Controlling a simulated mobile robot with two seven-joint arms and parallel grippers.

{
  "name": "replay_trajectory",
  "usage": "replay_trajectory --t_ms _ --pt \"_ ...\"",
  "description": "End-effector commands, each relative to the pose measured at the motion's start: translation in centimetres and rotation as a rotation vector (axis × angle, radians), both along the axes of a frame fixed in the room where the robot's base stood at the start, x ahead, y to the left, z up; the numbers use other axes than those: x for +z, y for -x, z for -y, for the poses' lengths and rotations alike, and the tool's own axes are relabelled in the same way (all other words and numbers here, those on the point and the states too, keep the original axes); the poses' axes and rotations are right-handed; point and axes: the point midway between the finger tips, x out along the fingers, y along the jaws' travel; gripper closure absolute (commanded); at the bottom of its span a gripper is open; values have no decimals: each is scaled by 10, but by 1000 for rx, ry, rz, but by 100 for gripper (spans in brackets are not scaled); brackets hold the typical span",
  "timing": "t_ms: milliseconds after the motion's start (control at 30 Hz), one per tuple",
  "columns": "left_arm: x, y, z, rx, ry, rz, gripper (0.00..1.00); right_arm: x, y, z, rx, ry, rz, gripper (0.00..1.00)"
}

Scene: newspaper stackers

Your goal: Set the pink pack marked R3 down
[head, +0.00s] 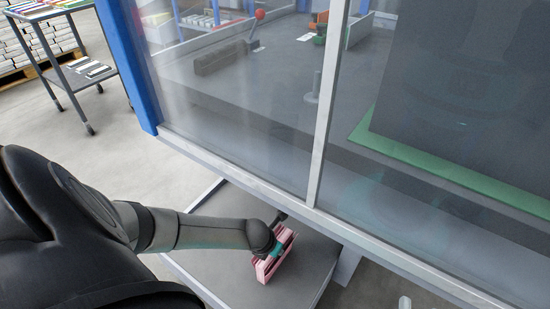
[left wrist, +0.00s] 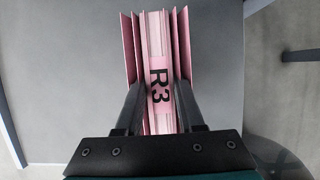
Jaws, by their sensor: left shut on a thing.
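The pink pack marked R3 (left wrist: 157,60) is held between the two fingers of my left gripper (left wrist: 159,100) in the left wrist view. Its spine with the black R3 label faces the camera, and its pink sheets fan slightly apart. In the head view the pack (head: 270,268) is at the end of my left arm, over a grey flat surface (head: 215,262) with a pale rim. My left gripper (head: 277,252) partly hides it there. I cannot tell whether the pack touches the surface. My right gripper is not in view.
A glazed machine enclosure (head: 318,130) with a blue post (head: 127,65) stands just beyond the surface, close to my left arm. A cart (head: 85,72) with packs is at the upper left, before a loaded pallet (head: 45,68). The grey surface around the pack looks clear.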

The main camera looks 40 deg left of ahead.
Motion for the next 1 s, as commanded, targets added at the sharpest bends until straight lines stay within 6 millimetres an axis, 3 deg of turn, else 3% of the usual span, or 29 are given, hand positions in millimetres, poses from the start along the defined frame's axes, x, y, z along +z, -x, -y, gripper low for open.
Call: replay_trajectory --t_ms 233,267,500,1000 --pt "-3 -1 0 1 1 2 100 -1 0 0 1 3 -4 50" --pt "-4 0 0 0 0 0 62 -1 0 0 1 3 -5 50" --pt "-4 0 0 0 0 0 35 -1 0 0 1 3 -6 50" --pt "4 1 0 0 -1 -1 33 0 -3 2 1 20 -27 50"
